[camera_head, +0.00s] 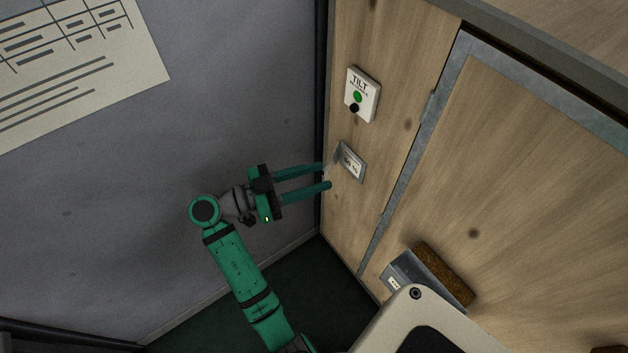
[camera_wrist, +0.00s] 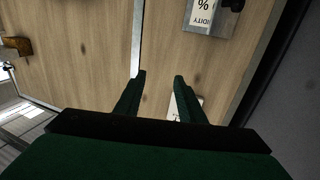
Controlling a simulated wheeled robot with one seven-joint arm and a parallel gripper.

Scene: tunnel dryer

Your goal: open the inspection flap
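A wooden panel edged with a grey metal strip (camera_head: 520,170), which looks like the inspection flap, fills the right of the head view. It appears closed. A grey bracket with a brown block (camera_head: 440,275) sits low on it; I cannot tell whether this is a handle. My gripper (camera_head: 327,177) is open and empty, its fingers apart and pointing at the wooden wall left of the strip. In the wrist view my gripper (camera_wrist: 160,78) has bare wood between its fingertips, and the metal strip (camera_wrist: 137,40) runs near the left finger.
A white plate with a green button (camera_head: 362,95) and a small grey labelled plate (camera_head: 350,162) are on the wood near my fingers. A grey wall (camera_head: 130,190) with a paper chart (camera_head: 75,65) stands at left. Dark floor (camera_head: 230,300) lies below.

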